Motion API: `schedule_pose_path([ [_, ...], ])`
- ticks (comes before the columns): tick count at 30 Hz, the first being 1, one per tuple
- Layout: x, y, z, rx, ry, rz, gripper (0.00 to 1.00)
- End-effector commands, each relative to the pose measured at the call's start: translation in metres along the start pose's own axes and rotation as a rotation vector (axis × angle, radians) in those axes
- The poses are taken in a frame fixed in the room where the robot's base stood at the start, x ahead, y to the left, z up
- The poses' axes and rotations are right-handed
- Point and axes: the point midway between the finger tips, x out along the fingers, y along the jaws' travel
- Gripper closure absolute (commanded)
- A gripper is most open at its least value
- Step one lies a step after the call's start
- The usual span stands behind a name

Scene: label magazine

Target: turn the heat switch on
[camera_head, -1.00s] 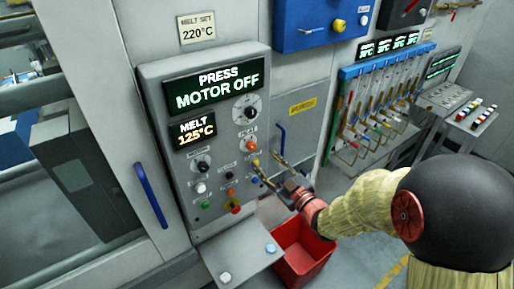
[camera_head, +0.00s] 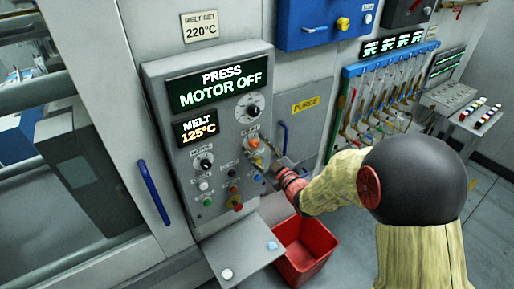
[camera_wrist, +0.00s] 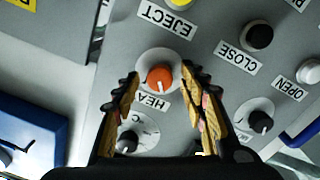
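The heat switch (camera_wrist: 159,78) is an orange knob with a white pointer mark on a pale round plate, beside a partly covered label reading "HEA". In the head view the orange switch (camera_head: 254,143) is on the right side of the grey control panel (camera_head: 168,72). My gripper (camera_wrist: 160,82) is open in the wrist view, with one yellow-and-black finger on each side of the knob. I cannot tell whether the fingers touch it. In the head view my gripper (camera_head: 262,157) is at the panel by the switch and partly hides that area.
A white-pointer dial (camera_head: 249,107) sits above the switch, and a yellow eject button (camera_wrist: 181,5) is close by. Other knobs and buttons crowd the panel. A red bin (camera_head: 303,252) stands below, and a blue handle (camera_head: 153,190) is to the left.

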Motion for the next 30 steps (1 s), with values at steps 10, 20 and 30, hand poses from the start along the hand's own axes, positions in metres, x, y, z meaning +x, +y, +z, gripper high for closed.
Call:
schedule_pose_path([
  [10,-0.0002,0.0,0.0,0.0,0.0,0.0,0.79],
  [20,-0.0002,-0.0001,0.0001,0.0,0.0,0.0,0.97],
  [30,-0.0001,-0.0003,0.0004,0.032,-0.001,-0.001,1.0],
])
